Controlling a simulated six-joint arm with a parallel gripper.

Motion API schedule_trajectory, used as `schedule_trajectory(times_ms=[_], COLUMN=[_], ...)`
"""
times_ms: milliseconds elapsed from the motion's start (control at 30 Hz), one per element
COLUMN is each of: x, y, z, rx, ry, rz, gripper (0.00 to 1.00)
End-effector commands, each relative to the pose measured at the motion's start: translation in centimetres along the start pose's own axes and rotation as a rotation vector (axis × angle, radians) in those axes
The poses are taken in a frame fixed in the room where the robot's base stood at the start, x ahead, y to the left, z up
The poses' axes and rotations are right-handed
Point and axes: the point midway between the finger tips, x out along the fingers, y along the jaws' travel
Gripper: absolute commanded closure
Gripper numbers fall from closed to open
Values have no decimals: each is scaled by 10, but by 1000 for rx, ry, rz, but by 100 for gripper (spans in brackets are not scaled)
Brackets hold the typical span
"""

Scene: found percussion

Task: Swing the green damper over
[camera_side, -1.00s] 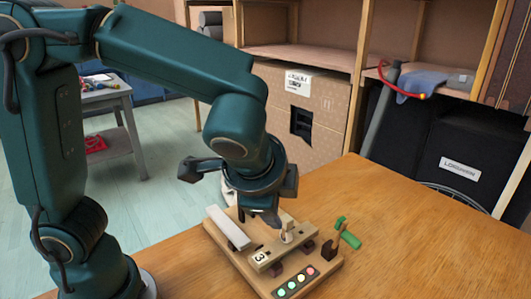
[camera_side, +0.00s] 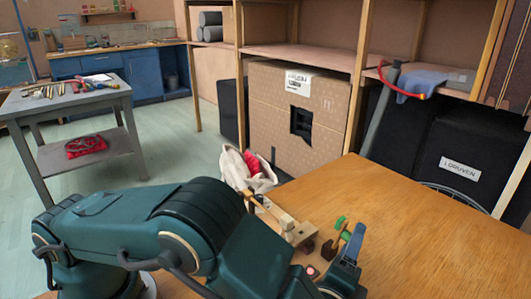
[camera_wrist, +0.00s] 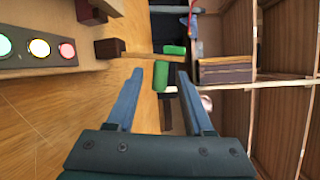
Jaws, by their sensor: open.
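The green damper shows in the side view as a small green piece (camera_side: 341,222) beside the right end of the wooden instrument (camera_side: 292,234). Two green parts show in the wrist view: a nearer cylinder (camera_wrist: 159,76) and a smaller piece (camera_wrist: 175,50) beyond it. My gripper (camera_wrist: 162,68) is open, its fingers spread. The nearer green part appears between the fingertips in that view; I cannot tell whether they touch it. In the side view one blue finger (camera_side: 353,242) is just right of the damper, and my arm hides much of the instrument.
Green, yellow and red lights (camera_wrist: 38,48) sit on the instrument's base, left of my fingers. A dark block (camera_wrist: 107,47) stands close by. The wooden table (camera_side: 425,225) is clear on the right. A cardboard box (camera_side: 300,115) stands behind the table.

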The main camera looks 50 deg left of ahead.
Motion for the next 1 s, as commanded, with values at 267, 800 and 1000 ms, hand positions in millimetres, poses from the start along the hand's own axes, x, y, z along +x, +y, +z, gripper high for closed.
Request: schedule_trajectory(times_ms=[267,800,1000], x=[35,46,46], y=[1,0,0], z=[1,1,1], rx=[-2,0,0], ry=[-4,-1,-1], rz=[3,4,4], gripper=[48,94,100])
